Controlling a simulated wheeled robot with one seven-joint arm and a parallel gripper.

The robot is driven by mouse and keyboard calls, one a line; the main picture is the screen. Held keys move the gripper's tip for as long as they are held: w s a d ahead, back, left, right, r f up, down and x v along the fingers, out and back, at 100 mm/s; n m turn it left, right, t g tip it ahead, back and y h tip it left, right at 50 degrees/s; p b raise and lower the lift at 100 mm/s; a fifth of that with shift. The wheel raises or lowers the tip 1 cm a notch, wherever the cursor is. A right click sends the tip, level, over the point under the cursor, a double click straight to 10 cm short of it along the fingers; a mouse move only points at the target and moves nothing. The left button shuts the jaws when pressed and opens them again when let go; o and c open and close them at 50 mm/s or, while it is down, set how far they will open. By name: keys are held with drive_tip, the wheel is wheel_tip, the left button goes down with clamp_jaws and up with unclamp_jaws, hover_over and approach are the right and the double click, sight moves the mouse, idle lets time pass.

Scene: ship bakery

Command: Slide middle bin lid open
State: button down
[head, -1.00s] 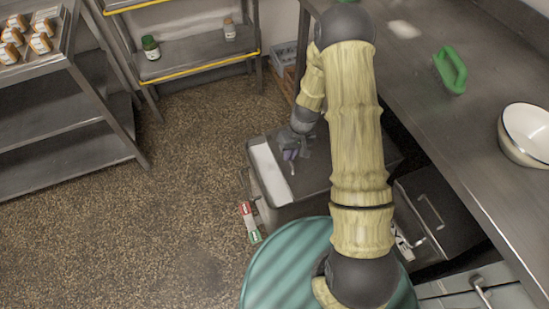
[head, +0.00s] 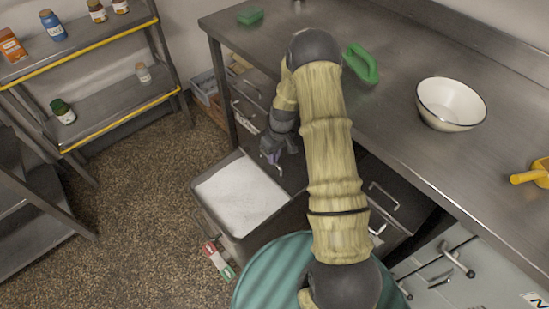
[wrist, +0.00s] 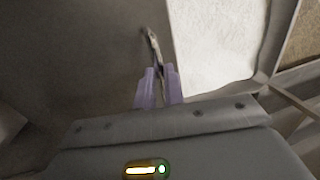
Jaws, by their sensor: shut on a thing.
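The middle bin (head: 203,222) stands under the counter in the head view, with white powder (head: 240,197) showing through its wide open top. Its dark grey lid (head: 293,172) is slid back toward the counter side, partly hidden by my arm. My gripper (head: 271,157) is over the lid, shut on the lid's handle. In the wrist view my gripper's purple fingertips (wrist: 158,88) close around the thin metal handle (wrist: 151,48), and the white powder (wrist: 215,40) lies just right of it.
A red, white and green box-like item (head: 217,260) is at the bin's front. Open floor (head: 130,220) lies left.

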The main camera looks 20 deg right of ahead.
idle(0.3)
drive_tip(key=c, duration=1.5)
unclamp_jaws()
drive_tip(key=r, duration=0.4)
drive_tip(key=d+r, duration=0.1)
drive_tip(key=r, duration=0.3)
drive_tip(key=w+d+r, duration=0.1)
drive_tip(key=r, duration=0.3)
drive_tip(key=shift+d+p, duration=0.1)
drive_tip(key=shift+p, duration=0.2)
